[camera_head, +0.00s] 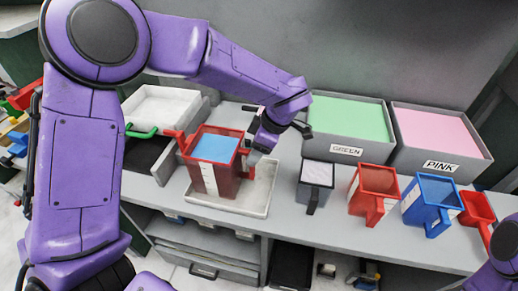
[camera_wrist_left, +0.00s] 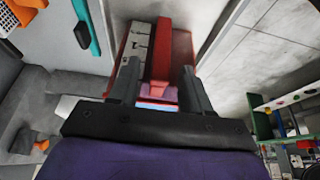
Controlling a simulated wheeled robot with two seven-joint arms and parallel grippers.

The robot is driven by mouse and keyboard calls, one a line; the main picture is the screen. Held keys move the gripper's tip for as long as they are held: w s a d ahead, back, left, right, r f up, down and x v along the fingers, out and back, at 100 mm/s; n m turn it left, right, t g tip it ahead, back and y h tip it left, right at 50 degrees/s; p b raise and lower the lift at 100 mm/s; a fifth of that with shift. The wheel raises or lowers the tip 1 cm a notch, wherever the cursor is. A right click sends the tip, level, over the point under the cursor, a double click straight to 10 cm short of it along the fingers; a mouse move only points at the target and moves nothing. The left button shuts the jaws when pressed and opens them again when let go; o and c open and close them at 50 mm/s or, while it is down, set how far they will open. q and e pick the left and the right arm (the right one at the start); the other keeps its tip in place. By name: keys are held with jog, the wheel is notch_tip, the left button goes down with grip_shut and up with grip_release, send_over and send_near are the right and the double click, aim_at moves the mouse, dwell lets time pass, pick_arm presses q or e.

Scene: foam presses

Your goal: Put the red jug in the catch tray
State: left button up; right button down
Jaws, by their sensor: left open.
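A red jug (camera_head: 209,179) with light blue contents stands upright in the white catch tray (camera_head: 258,193), on the counter at centre left. My left gripper (camera_head: 256,146) is at the jug's right side. In the left wrist view my left gripper (camera_wrist_left: 160,92) is open, with its fingers on either side of a red handle (camera_wrist_left: 160,62) and part of the red body behind it. Whether the fingers touch the handle I cannot tell. A second red jug (camera_head: 366,205) stands on the counter to the right. My right gripper is out of the picture.
A green-filled bin (camera_head: 345,149) and a pink-filled bin (camera_head: 437,165) stand at the back. A grey jug (camera_head: 314,186), a blue jug (camera_head: 424,211) and a red container (camera_head: 476,209) stand along the counter. A white tray (camera_head: 165,104) lies behind left. Shelves are below.

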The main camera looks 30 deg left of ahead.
pick_arm(q)
jog(key=v, duration=1.2)
jog(key=shift+r, duration=0.2)
jog(key=shift+s, duration=0.1)
jog(key=shift+r, duration=0.1)
